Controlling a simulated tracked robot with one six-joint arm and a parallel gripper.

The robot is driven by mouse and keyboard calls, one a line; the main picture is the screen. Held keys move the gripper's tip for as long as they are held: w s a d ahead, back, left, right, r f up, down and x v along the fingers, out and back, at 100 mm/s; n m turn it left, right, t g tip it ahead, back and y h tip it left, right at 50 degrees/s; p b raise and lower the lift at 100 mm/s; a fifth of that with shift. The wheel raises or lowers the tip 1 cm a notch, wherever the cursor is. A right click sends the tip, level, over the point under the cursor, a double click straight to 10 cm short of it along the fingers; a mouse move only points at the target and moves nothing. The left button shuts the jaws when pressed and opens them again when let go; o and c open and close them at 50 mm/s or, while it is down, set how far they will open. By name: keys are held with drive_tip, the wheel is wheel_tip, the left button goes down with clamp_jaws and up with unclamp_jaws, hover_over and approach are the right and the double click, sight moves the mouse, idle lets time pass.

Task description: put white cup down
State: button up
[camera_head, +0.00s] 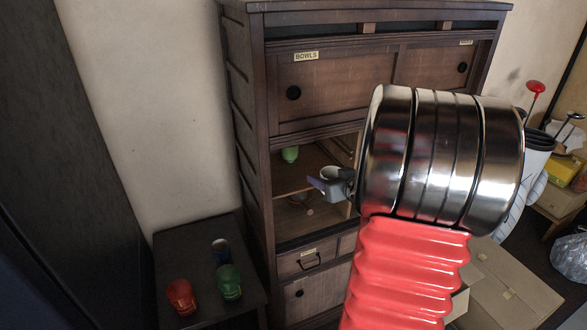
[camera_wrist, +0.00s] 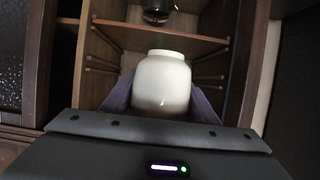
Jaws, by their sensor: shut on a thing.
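The white cup (camera_wrist: 162,82) is between the two fingers of my gripper (camera_wrist: 160,100) in the wrist view, and the fingers are shut on it. In the head view the cup (camera_head: 334,184) shows small and pale in front of the cabinet's open section. My gripper (camera_head: 324,186) reaches it there, partly hidden behind my own large metal and red arm parts. In the wrist view the cup is in front of the open shelves, with a wooden shelf board (camera_wrist: 160,38) behind and above it. Whether the cup touches any surface cannot be told.
A dark wooden cabinet (camera_head: 248,130) has a door labelled BOWLS and an open section holding a green item (camera_head: 290,154). A low dark table (camera_head: 190,255) at left holds a red item (camera_head: 181,297), a green item (camera_head: 229,282) and a blue-white cup (camera_head: 221,250). Cardboard boxes (camera_head: 510,285) lie at right.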

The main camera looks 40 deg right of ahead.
drive_tip(key=shift+w+d+f, duration=0.55)
drive_tip(key=shift+w+d, duration=0.4)
drive_tip(key=shift+w, duration=2.15)
drive_tip(key=shift+w+d+f, duration=0.5)
drive_tip(key=shift+w+d, duration=0.4)
drive_tip(key=shift+w, duration=2.2)
drive_tip(key=shift+w+d+f, duration=0.55)
drive_tip(key=shift+w+d, duration=0.4)
drive_tip(key=shift+w, duration=2.15)
wheel_tip(320, 180, down, 3)
drive_tip(key=shift+r, duration=0.15)
drive_tip(key=shift+w+f, duration=0.2)
drive_tip(key=shift+f, duration=0.35)
drive_tip(key=shift+f, duration=0.1)
drive_tip(key=o, duration=1.2)
